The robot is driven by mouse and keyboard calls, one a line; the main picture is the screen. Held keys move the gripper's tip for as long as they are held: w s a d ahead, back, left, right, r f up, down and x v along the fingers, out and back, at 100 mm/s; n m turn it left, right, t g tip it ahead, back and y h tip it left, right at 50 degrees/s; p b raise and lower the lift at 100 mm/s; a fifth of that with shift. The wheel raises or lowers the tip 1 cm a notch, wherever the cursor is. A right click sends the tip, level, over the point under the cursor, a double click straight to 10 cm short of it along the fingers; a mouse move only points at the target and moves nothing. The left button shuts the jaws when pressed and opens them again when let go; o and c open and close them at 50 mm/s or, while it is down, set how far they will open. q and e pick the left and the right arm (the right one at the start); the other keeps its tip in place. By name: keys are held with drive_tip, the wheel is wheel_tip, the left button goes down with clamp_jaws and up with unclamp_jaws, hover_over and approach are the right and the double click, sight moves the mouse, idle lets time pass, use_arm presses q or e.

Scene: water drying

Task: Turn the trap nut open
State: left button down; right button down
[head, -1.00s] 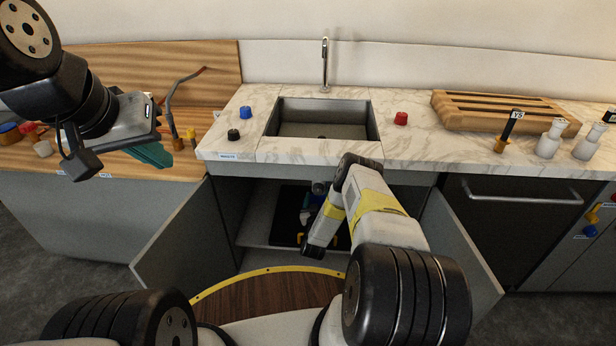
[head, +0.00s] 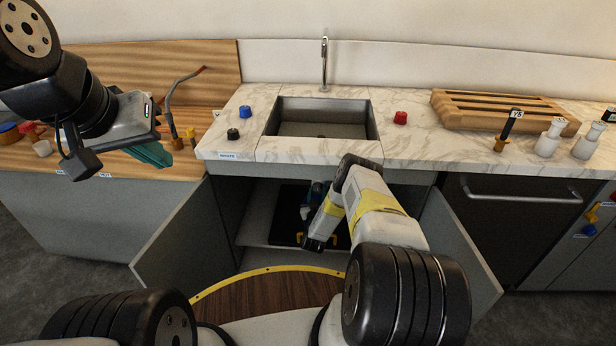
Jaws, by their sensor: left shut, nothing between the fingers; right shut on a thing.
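The cabinet under the sink (head: 372,115) stands open. Inside it, small dark and blue parts (head: 317,188) sit below the basin, where the trap is; they are too small and too shadowed to make out the nut clearly. My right arm reaches into this opening, and its wrist (head: 324,222) covers much of the area. My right gripper is mostly hidden there, shut on what seems to be the trap nut.
Cabinet doors stand open at left (head: 172,232) and right (head: 458,245), flanking my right arm. Blue (head: 245,112), black (head: 233,134) and red (head: 400,118) knobs sit on the marble counter. A wooden rack (head: 500,112) lies at right. A dark tray (head: 287,215) lies inside the cabinet.

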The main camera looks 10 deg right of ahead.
drive_tip(key=m, duration=1.6)
drive_tip(key=shift+m, duration=2.5)
drive_tip(key=c, duration=0.9)
unclamp_jaws()
drive_tip(key=shift+o, duration=0.2)
